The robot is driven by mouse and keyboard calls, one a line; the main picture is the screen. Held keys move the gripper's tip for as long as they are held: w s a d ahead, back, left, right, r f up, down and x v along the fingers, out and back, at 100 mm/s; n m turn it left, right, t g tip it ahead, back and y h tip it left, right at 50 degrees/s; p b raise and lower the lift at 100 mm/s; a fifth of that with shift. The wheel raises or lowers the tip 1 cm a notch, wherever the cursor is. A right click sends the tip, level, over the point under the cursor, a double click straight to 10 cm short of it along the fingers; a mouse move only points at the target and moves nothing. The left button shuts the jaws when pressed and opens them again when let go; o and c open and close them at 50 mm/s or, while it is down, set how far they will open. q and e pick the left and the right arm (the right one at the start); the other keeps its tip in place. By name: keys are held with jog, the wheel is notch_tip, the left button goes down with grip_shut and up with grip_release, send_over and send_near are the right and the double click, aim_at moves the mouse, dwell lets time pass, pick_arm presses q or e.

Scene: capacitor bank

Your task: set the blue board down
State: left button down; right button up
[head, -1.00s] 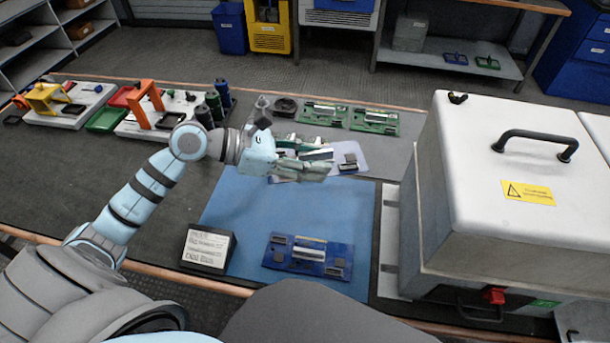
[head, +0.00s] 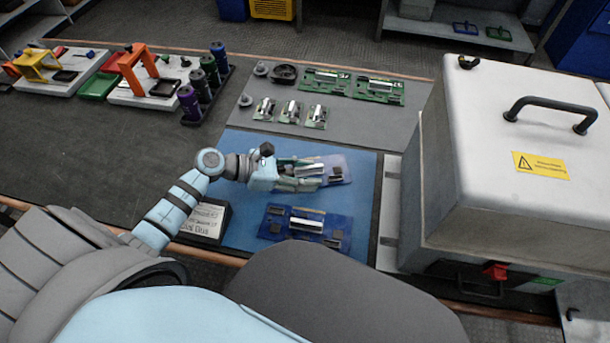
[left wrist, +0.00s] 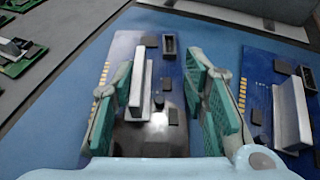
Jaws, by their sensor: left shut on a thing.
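My left gripper (head: 304,178) is shut on a blue board (head: 337,167) over the far part of the blue mat (head: 245,155). In the left wrist view the held board (left wrist: 125,48) lies between the two green-padded fingers (left wrist: 160,105), which flank its pale upright block (left wrist: 141,83). The board looks about level; I cannot tell if it touches the mat. A second blue board (head: 304,227) lies on the mat nearer me, and it shows at the right of the left wrist view (left wrist: 258,68). My right gripper is not in view.
A black-and-white label block (head: 206,221) stands left of the second board. A large white machine with a handled lid (head: 510,120) stands right of the mat. Green boards (head: 380,92) and three small boards (head: 290,111) lie on the grey mat (head: 350,125) behind.

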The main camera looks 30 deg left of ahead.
pick_arm(q)
jog(key=shift+w+f, duration=0.1)
jog(key=c, duration=1.4)
grip_release()
jog(key=shift+f, duration=0.1)
jog(key=o, duration=0.5)
jog(key=shift+c, duration=0.2)
jog(key=shift+r, duration=0.3)
jog(key=p+v, duration=0.1)
jog(key=v, duration=1.1)
